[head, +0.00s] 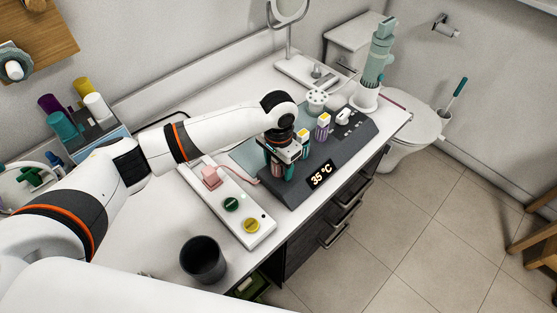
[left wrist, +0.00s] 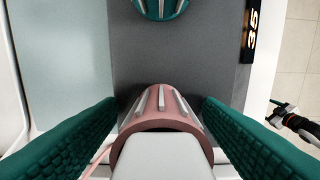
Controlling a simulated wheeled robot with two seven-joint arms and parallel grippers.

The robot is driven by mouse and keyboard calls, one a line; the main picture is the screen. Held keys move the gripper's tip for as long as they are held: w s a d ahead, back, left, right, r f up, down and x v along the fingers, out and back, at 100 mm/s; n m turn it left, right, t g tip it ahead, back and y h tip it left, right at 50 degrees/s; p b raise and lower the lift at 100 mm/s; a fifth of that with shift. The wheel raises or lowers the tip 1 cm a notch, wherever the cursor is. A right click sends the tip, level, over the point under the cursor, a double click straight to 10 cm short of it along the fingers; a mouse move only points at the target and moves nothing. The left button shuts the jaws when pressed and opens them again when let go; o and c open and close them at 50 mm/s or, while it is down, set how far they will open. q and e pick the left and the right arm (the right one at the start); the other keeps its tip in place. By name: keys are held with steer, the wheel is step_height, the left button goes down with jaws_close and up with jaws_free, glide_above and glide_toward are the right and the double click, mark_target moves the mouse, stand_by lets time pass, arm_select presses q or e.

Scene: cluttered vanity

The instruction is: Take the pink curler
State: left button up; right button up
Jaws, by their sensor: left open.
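The pink curler (left wrist: 160,112) stands in the dark grey heater base (left wrist: 205,60), its white top toward the left wrist camera. My left gripper (left wrist: 160,130) is open, with one green ridged finger on each side of the curler. Narrow gaps show at the upper sides; contact lower down cannot be judged. In the head view my left gripper (head: 280,168) is low over the near left end of the heater and mostly hides the curler. At the right edge of the left wrist view, a small dark shape with green tips looks like my right gripper (left wrist: 274,112).
A teal curler (left wrist: 160,8) stands just beyond the pink one. A white power strip (head: 262,231) with a pink plug (head: 211,177) and a dark cup (head: 203,259) are nearer.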

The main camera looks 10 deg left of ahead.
arm_select(q)
steer(key=c, duration=1.1)
steer(key=shift+o, duration=0.2)
